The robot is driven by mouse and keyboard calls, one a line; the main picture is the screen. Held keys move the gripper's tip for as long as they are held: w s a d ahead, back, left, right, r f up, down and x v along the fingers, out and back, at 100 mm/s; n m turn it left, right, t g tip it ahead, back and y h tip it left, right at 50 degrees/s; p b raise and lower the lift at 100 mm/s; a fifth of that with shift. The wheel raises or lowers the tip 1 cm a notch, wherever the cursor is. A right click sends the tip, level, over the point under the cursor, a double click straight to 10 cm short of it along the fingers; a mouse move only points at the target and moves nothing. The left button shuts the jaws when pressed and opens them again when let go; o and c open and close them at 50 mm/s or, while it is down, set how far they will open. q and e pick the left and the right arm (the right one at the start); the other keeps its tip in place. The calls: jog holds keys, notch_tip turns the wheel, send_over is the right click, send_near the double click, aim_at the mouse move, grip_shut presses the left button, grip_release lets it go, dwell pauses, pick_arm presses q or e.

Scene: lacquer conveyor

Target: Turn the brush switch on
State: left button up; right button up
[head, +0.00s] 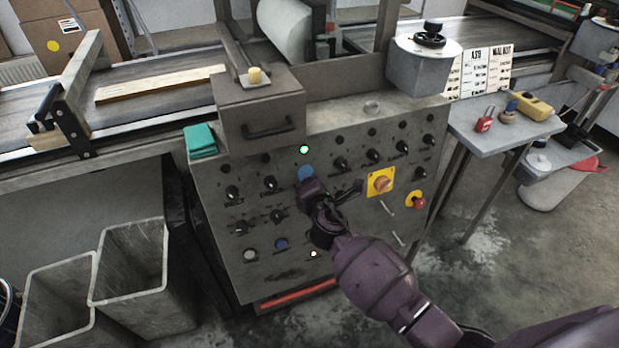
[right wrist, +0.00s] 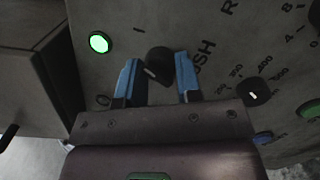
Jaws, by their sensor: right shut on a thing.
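The brush switch is a black rotary knob (right wrist: 159,62) on the grey sloping control panel (head: 215,195). Marks "0" and "I" stand beside it, and part of a label reading "USH" shows. A short white pointer line shows on the knob; I cannot tell exactly which mark it points at. My right gripper (head: 306,174) is shut on this knob, with one blue finger on each side in the right wrist view (right wrist: 158,72). In the head view the gripper hides the knob. A round green lamp (head: 304,149) near the knob is lit. My left gripper is not in view.
Several other black knobs surround the switch, including one close by (right wrist: 255,91). A yellow plate with a rotary switch (head: 381,181) and a red stop button (head: 417,202) are to the right. A box with a handle (head: 259,108) juts out at the upper left.

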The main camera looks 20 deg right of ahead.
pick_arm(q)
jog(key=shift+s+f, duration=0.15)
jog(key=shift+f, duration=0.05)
pick_arm(e)
jog(key=shift+m, duration=0.5)
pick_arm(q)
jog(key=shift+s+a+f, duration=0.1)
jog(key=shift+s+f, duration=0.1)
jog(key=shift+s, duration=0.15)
pick_arm(e)
jog(key=o, duration=0.9)
jog(key=shift+o, duration=0.2)
jog(key=shift+s, duration=0.3)
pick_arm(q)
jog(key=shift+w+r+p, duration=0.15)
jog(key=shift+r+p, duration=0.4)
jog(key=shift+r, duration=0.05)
pick_arm(e)
jog(key=s+a, duration=0.1)
jog(key=s, duration=0.9)
jog(key=shift+r, duration=0.35)
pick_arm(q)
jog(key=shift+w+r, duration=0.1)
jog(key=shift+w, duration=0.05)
pick_arm(e)
jog(key=shift+a, duration=0.1)
